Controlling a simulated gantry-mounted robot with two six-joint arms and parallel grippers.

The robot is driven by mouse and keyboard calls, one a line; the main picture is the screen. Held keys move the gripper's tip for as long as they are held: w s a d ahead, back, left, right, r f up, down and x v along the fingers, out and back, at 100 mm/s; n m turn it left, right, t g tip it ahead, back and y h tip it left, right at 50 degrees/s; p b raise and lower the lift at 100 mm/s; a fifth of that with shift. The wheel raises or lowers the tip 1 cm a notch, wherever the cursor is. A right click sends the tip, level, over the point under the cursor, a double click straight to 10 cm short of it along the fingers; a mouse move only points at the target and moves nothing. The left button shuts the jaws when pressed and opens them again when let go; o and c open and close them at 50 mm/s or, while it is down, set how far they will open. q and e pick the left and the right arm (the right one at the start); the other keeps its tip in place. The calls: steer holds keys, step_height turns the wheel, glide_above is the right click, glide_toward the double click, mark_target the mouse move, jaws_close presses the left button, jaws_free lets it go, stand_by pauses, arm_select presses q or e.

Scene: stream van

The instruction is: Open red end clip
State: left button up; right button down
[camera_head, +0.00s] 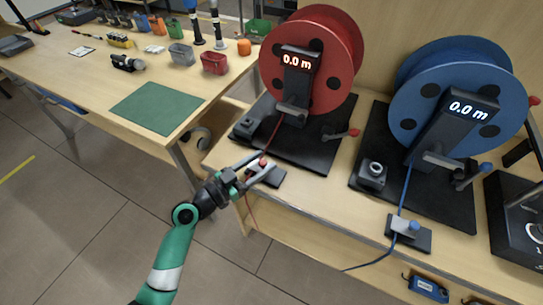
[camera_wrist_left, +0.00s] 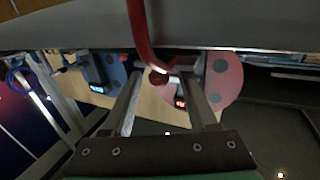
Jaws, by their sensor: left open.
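The red end clip has a small dark base (camera_head: 272,179) at the front edge of the reel bench, with a red knob (camera_head: 263,162) on top. My left gripper (camera_head: 260,166) is open at the clip, with its fingers over the base and near the knob. In the left wrist view, the open fingers (camera_wrist_left: 162,85) have a thick red cable and a small red knob (camera_wrist_left: 157,77) showing between them. Whether either finger touches the clip, I cannot tell. The red cable (camera_head: 250,208) hangs below the bench edge. My right gripper is not in view.
Behind the clip stands the red reel (camera_head: 337,62), its display reading 0.0 m. To the right are the blue reel (camera_head: 440,107) and a blue-knobbed clip (camera_head: 408,233) on a blue cable. A workbench with a green mat (camera_head: 157,108) is at the left.

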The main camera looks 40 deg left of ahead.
mark_target(265, 161)
arm_select(q)
steer(key=shift+w+d, duration=0.15)
steer(key=shift+w, duration=0.85)
steer(key=shift+w+d, duration=0.15)
steer(key=shift+w, duration=0.8)
jaws_close()
